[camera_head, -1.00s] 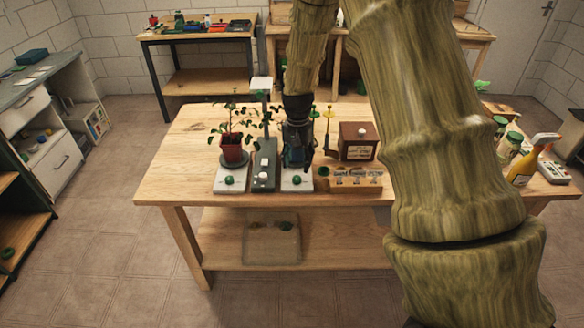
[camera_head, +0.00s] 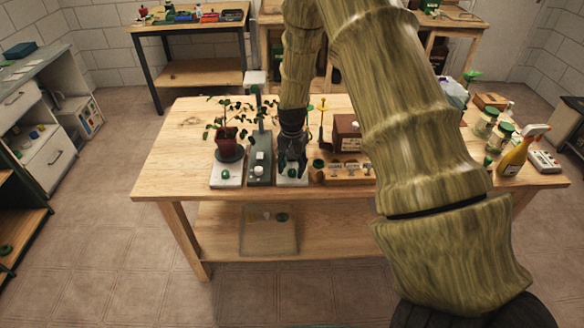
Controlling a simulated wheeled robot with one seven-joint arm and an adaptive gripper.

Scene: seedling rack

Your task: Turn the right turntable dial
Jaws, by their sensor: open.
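Two white turntable bases stand near the front edge of the wooden table, on either side of a dark grey stand (camera_head: 260,172). The left base (camera_head: 226,182) has a green dial (camera_head: 225,174) and carries a potted plant (camera_head: 228,141). The right base (camera_head: 292,182) has a green dial (camera_head: 292,174) on its front part. My gripper (camera_head: 291,170) points down over the right base, with its fingertips close to that dial. It is open. Whether the fingers touch the dial cannot be told. My gripper hides the rear of the right base.
A brown box (camera_head: 346,133) and a wooden holder with labels (camera_head: 345,174) stand right of the right turntable. A yellow tool (camera_head: 322,122) stands upright behind. A spray bottle (camera_head: 520,152) and jars (camera_head: 488,122) are further right. The table's left part is clear.

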